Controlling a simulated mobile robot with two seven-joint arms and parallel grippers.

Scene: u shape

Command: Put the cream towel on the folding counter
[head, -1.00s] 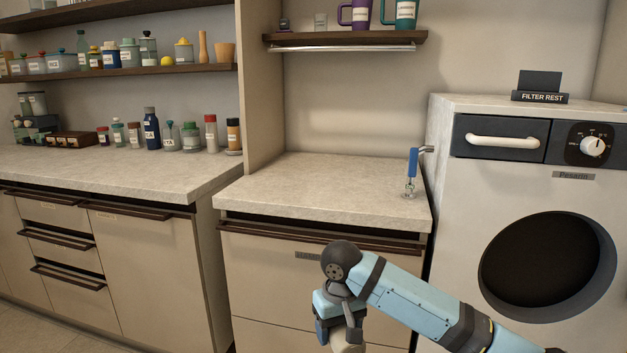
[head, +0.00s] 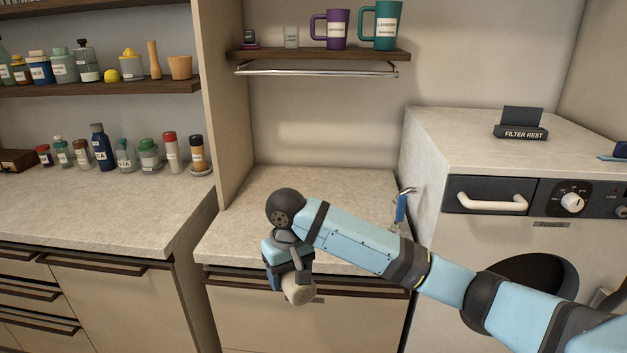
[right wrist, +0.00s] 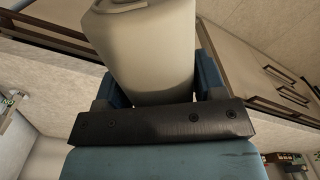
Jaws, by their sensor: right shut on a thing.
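My right gripper (head: 286,277) is shut on the cream towel (head: 299,289), which looks like a small roll. The towel also shows large between the blue fingers in the right wrist view (right wrist: 145,50). In the head view the gripper and towel are in front of the middle counter's front edge, over its drawer front. The middle counter (head: 270,190), which I take to be the folding counter, has a bare pale stone top. My right arm covers part of its front and right side. My left gripper does not show.
The washing machine (head: 450,150) rises on the right. A shelf (head: 320,55) with mugs and a rail hangs above. A partition (head: 225,100) and a counter (head: 90,205) with several bottles are on the left.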

